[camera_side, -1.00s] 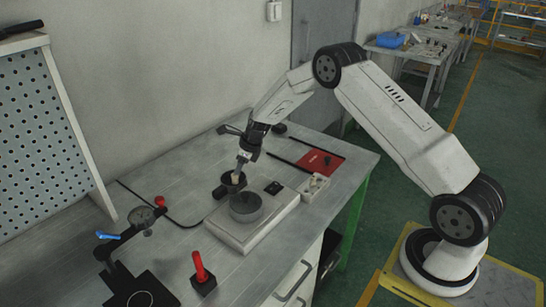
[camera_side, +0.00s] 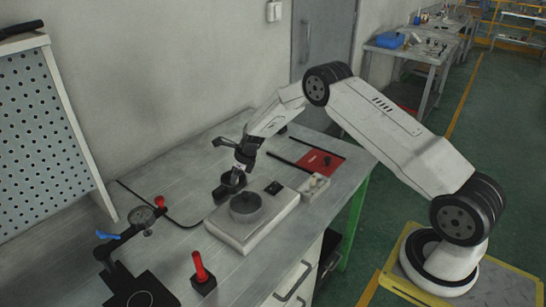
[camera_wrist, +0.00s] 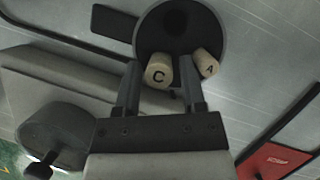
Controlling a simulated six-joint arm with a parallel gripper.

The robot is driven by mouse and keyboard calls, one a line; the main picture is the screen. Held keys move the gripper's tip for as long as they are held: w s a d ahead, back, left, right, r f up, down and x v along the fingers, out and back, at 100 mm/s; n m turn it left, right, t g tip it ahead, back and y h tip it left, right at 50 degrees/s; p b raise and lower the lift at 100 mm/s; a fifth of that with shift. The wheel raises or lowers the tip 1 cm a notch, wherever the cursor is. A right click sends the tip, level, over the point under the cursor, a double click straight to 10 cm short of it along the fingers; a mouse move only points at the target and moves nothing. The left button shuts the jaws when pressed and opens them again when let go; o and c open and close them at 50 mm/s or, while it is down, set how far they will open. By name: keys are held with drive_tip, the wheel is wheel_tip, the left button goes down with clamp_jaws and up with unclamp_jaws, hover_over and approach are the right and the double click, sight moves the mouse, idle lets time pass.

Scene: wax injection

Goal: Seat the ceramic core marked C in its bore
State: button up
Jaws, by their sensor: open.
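The ceramic core marked C (camera_wrist: 158,72) is a pale cylinder with its lettered end facing the wrist camera. It is between the two fingertips of my gripper (camera_wrist: 160,66), which is open; contact with the fingers cannot be told. A second pale core, marked A (camera_wrist: 207,63), stands tilted just outside the right finger. Both cores are at the round black dish (camera_wrist: 180,14). In the side view my gripper (camera_side: 241,167) is low over the dish (camera_side: 222,191) and hides the cores. I cannot make out the bore for core C.
A light block (camera_side: 232,230) with a grey round pot (camera_side: 246,208) stands close in front of the dish. A small pale tray (camera_side: 315,188) and a red mat (camera_side: 319,161) lie to the right. A red-handled tool (camera_side: 201,270) and a black fixture (camera_side: 140,285) are at the front left.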

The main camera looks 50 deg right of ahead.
clamp_jaws()
drive_tip(key=shift+r, duration=0.2)
drive_tip(key=shift+r, duration=1.45)
drive_tip(key=s+a+r, duration=0.1)
drive_tip(key=s+r, duration=0.8)
drive_tip(key=s, duration=0.5)
drive_tip(key=shift+a+r, duration=0.4)
